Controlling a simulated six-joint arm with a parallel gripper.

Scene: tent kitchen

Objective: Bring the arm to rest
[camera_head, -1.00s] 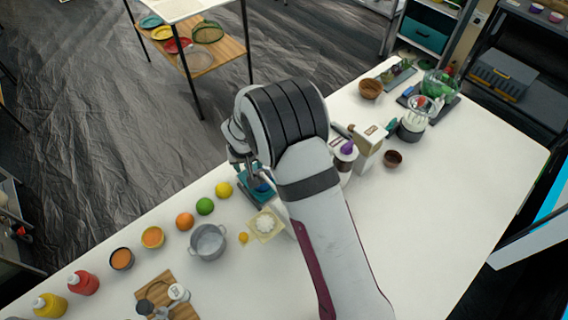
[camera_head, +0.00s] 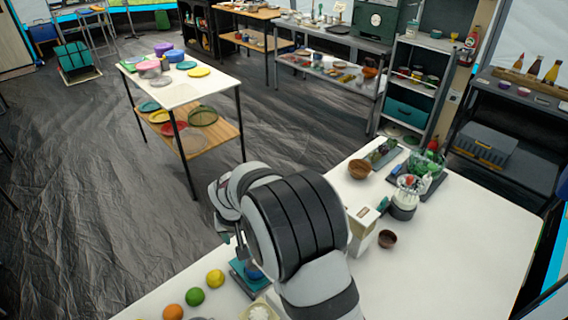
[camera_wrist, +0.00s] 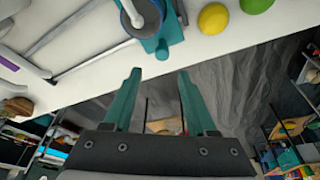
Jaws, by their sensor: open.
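My arm reaches over the white table (camera_head: 450,240) in the head view. My gripper (camera_wrist: 159,74) shows in the wrist view with its two teal fingers spread apart and nothing between them. In the head view the fingers are mostly hidden by my own wrist. A teal item with a round blue part (camera_wrist: 142,18) lies on the table just beyond the fingertips, apart from them. It also shows in the head view (camera_head: 247,278), partly hidden by my arm.
A yellow lemon (camera_head: 215,278), a green lime (camera_head: 194,297) and an orange (camera_head: 173,312) lie left of my arm. A cream box (camera_head: 363,224), brown bowls (camera_head: 359,169) and a blender (camera_head: 406,196) stand to its right. Dark floor lies beyond the table edge.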

